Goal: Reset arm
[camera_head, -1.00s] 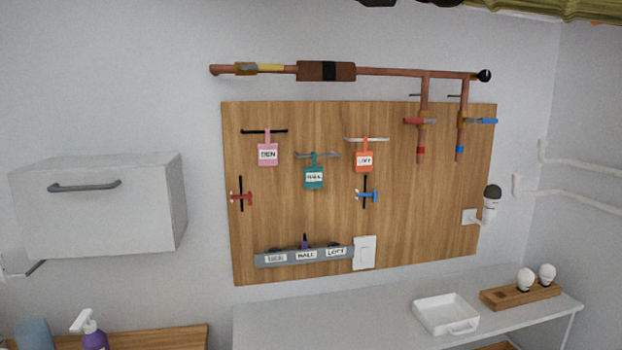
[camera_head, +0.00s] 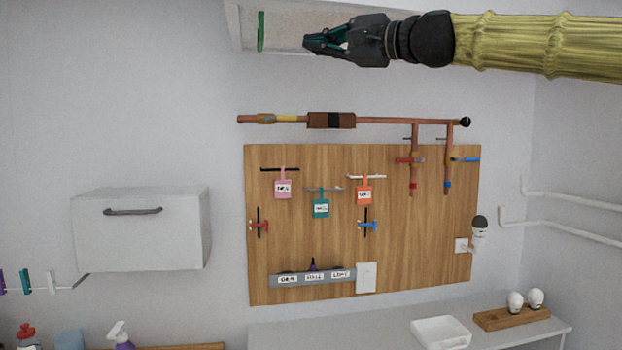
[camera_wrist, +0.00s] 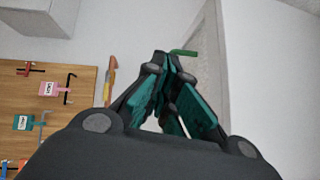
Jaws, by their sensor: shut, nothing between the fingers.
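My gripper (camera_head: 308,44) is at the top of the head view, at the end of my yellow-sleeved arm, pointing left. It is high above the wooden board and holds nothing. In the wrist view my gripper (camera_wrist: 168,68) shows its dark and teal fingers with their tips together. A green bar (camera_head: 261,31) hangs at the pale ceiling opening (camera_head: 236,25), left of my gripper and apart from it in the head view. The green bar also shows in the wrist view (camera_wrist: 185,53), just past the fingertips.
The wooden board (camera_head: 400,262) carries tagged keys or handles, valves and copper pipes (camera_head: 390,121). A white cabinet (camera_head: 140,240) is on the wall at left. A counter (camera_head: 300,335) below holds a white tray (camera_head: 466,339) and a bulb block (camera_head: 512,318). The air around my gripper is open.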

